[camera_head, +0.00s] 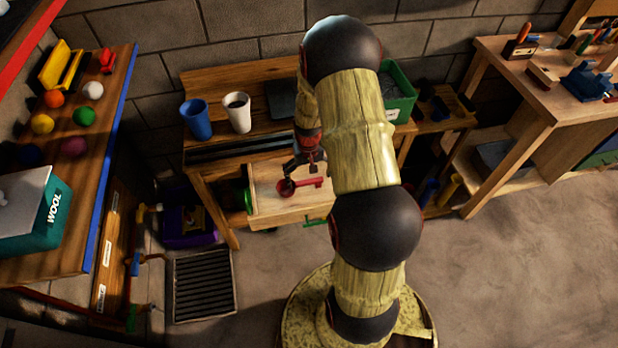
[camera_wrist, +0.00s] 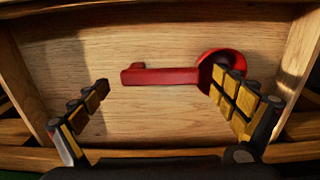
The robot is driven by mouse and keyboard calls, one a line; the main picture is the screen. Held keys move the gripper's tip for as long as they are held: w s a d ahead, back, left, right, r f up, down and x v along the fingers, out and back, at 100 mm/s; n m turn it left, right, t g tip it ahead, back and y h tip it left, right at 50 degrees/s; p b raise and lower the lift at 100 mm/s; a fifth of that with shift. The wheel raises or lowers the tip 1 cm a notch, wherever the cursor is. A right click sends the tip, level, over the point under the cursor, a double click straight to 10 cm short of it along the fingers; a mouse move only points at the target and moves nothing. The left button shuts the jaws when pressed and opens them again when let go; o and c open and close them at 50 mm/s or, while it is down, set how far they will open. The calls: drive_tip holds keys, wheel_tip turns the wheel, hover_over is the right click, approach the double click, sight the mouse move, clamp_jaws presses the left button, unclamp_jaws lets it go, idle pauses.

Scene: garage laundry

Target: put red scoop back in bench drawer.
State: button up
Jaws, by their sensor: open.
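The red scoop (camera_head: 307,184) lies in the open bench drawer (camera_head: 268,203). In the wrist view the scoop (camera_wrist: 165,76) lies flat on the pale wooden drawer floor (camera_wrist: 130,125), its handle to the left and bowl to the right. My gripper (camera_head: 303,170) is over the drawer, close to the scoop. In the wrist view my gripper (camera_wrist: 160,90) is open and empty. Its right finger overlaps the bowl in the picture; I cannot tell whether they touch. The left finger is clear of the handle.
A blue cup (camera_head: 196,119) and a white cup (camera_head: 238,113) stand on the bench top above the drawer. A green bin (camera_head: 398,95) stands at its right. A side shelf with coloured balls and a teal wool box (camera_head: 45,215) is at left. Floor at right is clear.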

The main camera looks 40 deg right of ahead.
sight(308, 180)
drive_tip(key=w+a+r+n+t+p, duration=0.15)
drive_tip(key=a+r, duration=0.25)
drive_tip(key=r, duration=0.8)
drive_tip(key=a+r+p, duration=0.2)
drive_tip(key=a+r, duration=0.1)
drive_tip(key=r, duration=0.9)
drive_tip(key=s+a+r+n+t, duration=0.4)
drive_tip(key=s+a+r, duration=1.2)
drive_tip(key=a, duration=0.4)
drive_tip(key=shift+r+n, duration=0.35)
drive_tip(key=shift+r, duration=0.35)
drive_tip(key=shift+d, duration=0.1)
drive_tip(key=shift+c, duration=0.5)
